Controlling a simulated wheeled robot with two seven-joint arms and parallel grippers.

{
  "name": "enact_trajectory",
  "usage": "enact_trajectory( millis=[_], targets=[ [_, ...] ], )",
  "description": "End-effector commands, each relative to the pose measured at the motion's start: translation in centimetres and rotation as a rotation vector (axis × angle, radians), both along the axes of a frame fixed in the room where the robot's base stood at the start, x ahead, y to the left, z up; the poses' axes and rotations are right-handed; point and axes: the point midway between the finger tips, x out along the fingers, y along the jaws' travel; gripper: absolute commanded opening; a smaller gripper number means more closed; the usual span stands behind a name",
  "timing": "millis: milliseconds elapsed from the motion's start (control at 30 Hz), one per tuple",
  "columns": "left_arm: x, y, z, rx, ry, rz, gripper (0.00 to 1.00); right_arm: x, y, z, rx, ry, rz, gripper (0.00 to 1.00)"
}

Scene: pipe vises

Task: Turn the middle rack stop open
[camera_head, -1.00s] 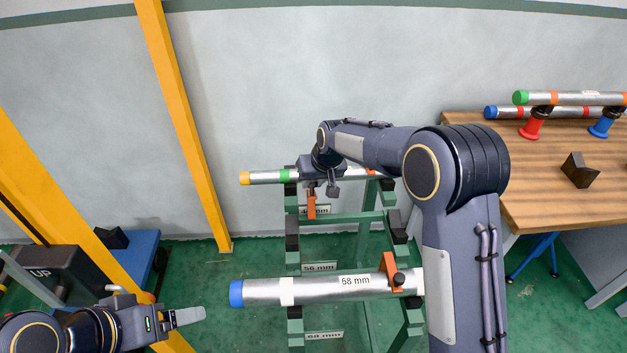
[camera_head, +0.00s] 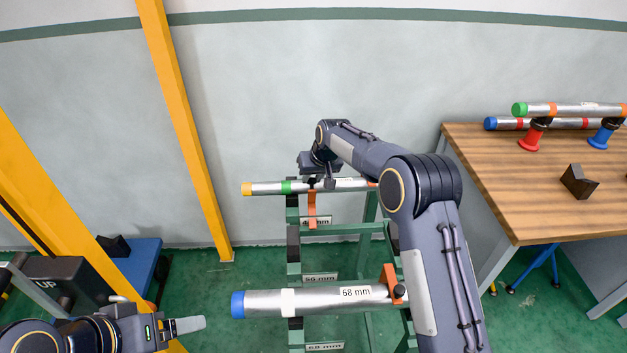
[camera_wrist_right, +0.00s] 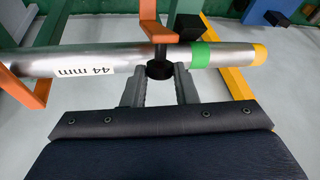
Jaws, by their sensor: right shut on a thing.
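A green rack (camera_head: 370,212) holds a thin 44 mm pipe (camera_head: 263,188) on its upper tier and a thicker 68 mm pipe (camera_head: 265,303) on its lower tier. Between them a tier labelled 56 mm (camera_head: 320,278) shows no pipe. An orange stop (camera_head: 312,207) hangs at the 44 mm pipe; it also shows in the right wrist view (camera_wrist_right: 166,30). My right gripper (camera_wrist_right: 163,82) is shut on this stop's black knob (camera_wrist_right: 159,70), right by the pipe. Another orange stop (camera_head: 389,279) with a black knob stands at the 68 mm pipe. My left gripper (camera_head: 188,324) is low left, apart from the rack.
A yellow post (camera_head: 185,130) stands left of the rack. A wooden table (camera_head: 490,180) at right carries more pipes on red and blue stands and a dark block (camera_head: 578,182). A blue platform (camera_head: 135,265) is at left. My right arm hides the rack's right side.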

Motion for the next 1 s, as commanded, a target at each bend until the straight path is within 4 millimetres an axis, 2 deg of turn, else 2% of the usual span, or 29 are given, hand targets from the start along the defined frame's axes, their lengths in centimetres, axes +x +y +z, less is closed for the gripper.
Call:
enact_trajectory(
  millis=[100,300,800,833,967,1000],
  targets=[
    [0.0,0.0,0.3,0.000,0.000,0.000,0.82,1.3,-0.2,0.0,-0.001,-0.014,-0.003,0.00],
    [0.0,0.0,0.4,0.000,0.000,0.000,0.82,2.2,-0.2,-0.4,-0.001,-0.016,-0.003,0.00],
    [0.0,0.0,0.4,0.000,0.000,0.000,0.82,2.5,-0.2,-0.4,0.000,-0.019,-0.003,0.00],
    [0.0,0.0,0.4,0.000,0.000,0.000,0.82,2.5,-0.2,-0.4,0.000,-0.018,-0.003,0.30],
    [0.0,0.0,0.4,0.000,0.000,0.000,0.82,2.4,-0.2,-0.5,0.000,-0.014,-0.003,0.46],
    [0.0,0.0,0.4,0.000,0.000,0.000,0.82,2.3,-0.2,-0.6,0.000,-0.013,-0.003,0.46]
  ],
)
